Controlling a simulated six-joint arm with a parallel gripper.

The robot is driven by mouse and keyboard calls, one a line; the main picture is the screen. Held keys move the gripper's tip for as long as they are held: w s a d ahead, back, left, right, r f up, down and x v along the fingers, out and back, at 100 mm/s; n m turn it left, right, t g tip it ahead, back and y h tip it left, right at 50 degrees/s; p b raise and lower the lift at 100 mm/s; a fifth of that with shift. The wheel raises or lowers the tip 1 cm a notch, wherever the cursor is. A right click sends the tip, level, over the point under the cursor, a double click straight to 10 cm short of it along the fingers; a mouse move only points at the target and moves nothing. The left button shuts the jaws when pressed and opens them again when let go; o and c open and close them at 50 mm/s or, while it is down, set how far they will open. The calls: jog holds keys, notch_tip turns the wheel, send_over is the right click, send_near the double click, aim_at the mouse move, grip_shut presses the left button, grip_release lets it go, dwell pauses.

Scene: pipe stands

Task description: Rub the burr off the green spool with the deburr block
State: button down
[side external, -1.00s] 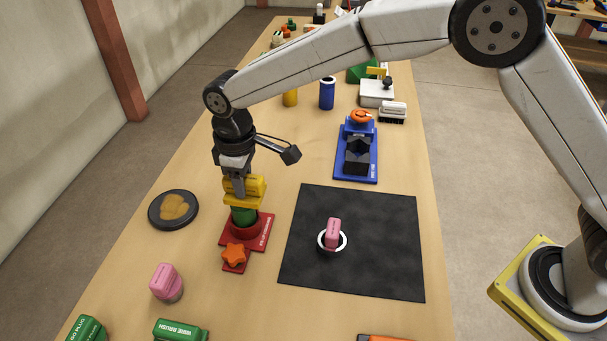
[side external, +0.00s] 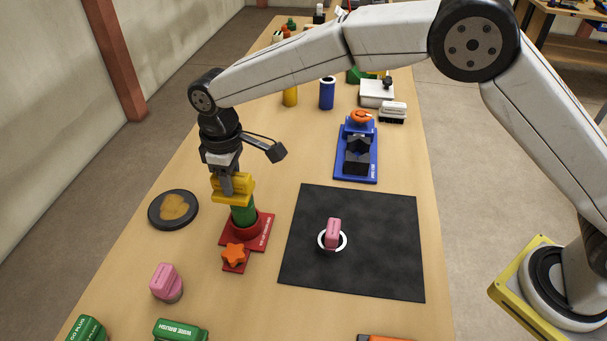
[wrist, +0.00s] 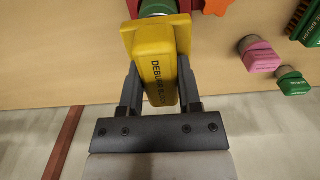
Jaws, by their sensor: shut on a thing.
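The green spool (side external: 243,214) stands upright in the red stand (side external: 257,238), which has an orange star knob (side external: 233,254) at its front. My gripper (side external: 229,184) is shut on the yellow deburr block (side external: 241,193). The block is at the top of the spool, toward its left side; I cannot tell whether they touch. In the wrist view my gripper (wrist: 157,92) holds the deburr block (wrist: 163,77) by its labelled grip, with its wider plate over the green spool (wrist: 157,8). The burr is not visible.
A black disc with a tan patch (side external: 174,209) lies left of the stand. A black mat (side external: 350,265) with a pink-handled piece in a white ring lies right. A blue stand (side external: 356,165) is behind it. Another pink-handled tool (side external: 165,281) stands in front.

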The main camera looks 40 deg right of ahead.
jog(key=shift+s+d+f, duration=0.1)
jog(key=shift+s+d, duration=0.75)
jog(key=shift+s, duration=0.05)
jog(key=shift+r, duration=3.05)
jog(key=s+d+f+m, duration=0.2)
jog(key=d+f+m, duration=0.1)
jog(key=d, duration=0.6)
jog(key=s+d+f+m, duration=0.3)
jog(key=d, duration=0.6)
jog(key=s+d+f+m, duration=0.2)
jog(key=d+f+m, duration=0.1)
jog(key=d, duration=0.7)
jog(key=shift+s+f, duration=0.15)
jog(key=shift+s, duration=0.15)
